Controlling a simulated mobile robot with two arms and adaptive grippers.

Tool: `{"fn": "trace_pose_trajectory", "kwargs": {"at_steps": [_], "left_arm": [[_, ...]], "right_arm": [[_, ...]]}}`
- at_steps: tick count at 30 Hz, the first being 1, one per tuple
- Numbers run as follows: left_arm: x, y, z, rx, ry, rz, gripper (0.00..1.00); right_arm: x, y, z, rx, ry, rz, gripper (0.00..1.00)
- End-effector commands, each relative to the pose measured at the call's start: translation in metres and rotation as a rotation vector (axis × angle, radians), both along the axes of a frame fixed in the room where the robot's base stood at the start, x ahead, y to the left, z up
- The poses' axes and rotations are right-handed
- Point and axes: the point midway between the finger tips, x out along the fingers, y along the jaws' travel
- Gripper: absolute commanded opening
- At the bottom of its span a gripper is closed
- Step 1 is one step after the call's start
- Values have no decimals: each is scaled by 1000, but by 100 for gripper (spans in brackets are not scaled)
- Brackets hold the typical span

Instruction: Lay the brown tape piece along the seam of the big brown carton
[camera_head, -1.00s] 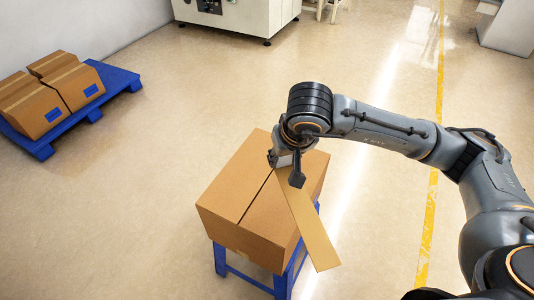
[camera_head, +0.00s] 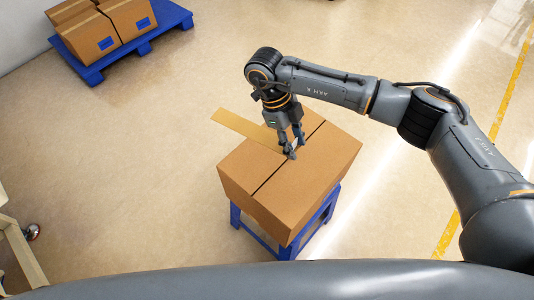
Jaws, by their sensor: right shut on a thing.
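The big brown carton (camera_head: 310,178) sits on a blue stand (camera_head: 262,244), its top crossed by a dark seam (camera_head: 272,174). My right gripper (camera_head: 291,154) points down over the carton top, close to the seam, and is shut on one end of the brown tape piece (camera_head: 245,128). The tape reaches to the upper left, past the carton's edge, at an angle across the seam's direction. The gripped end is partly hidden by the fingers. I cannot tell whether the tape touches the carton. My left gripper is not in view.
A blue pallet (camera_head: 165,18) with several taped cartons (camera_head: 92,36) stands at the upper left. A pale frame (camera_head: 22,255) is at the left edge. A grey part of my own body spans the bottom. The floor around the stand is clear.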

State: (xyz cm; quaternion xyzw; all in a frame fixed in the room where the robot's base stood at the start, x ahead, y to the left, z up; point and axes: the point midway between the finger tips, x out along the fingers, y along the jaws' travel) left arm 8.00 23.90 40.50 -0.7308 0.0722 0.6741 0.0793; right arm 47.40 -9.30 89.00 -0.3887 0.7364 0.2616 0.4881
Motion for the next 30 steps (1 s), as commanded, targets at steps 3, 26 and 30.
{"fn": "trace_pose_trajectory", "kwargs": {"at_steps": [3,26,30], "left_arm": [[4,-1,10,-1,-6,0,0],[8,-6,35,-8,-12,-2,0],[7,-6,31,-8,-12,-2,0]], "right_arm": [[-3,13,-5,-1,2,-330,20],[-18,69,-38,-3,-3,-1756,20],[-18,69,-44,-4,-3,-1770,20]]}}
